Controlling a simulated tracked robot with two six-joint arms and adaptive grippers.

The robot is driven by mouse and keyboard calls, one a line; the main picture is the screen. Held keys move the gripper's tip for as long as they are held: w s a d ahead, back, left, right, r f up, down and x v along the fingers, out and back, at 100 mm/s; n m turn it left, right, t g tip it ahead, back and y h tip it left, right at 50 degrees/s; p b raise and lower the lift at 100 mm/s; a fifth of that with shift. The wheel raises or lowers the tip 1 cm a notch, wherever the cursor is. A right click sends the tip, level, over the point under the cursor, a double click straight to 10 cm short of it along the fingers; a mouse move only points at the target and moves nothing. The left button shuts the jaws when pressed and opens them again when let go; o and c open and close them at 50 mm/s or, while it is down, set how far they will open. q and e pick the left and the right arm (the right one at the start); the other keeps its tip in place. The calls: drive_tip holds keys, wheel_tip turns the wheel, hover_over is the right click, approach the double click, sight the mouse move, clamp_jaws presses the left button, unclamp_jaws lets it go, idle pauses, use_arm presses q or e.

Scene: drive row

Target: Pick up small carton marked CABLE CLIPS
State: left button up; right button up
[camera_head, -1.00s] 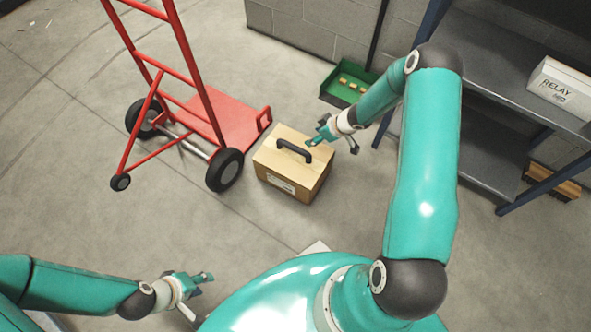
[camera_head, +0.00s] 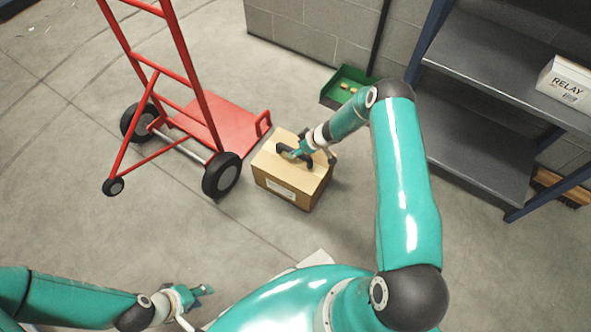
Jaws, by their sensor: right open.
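The label is too small to read.
A red hand truck (camera_head: 208,120) stands just left of the carton. A shelf rack (camera_head: 480,150) at the right holds a white box marked RELAY (camera_head: 567,80).

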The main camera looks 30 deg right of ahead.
drive_tip(key=b+x, duration=0.1)
drive_tip(key=x, duration=0.2)
drive_tip(key=shift+a+f, duration=0.15)
drive_tip(key=shift+f, duration=0.1)
drive_tip(key=c, duration=1.1)
clamp_jaws()
drive_tip(key=shift+w+r, duration=0.15)
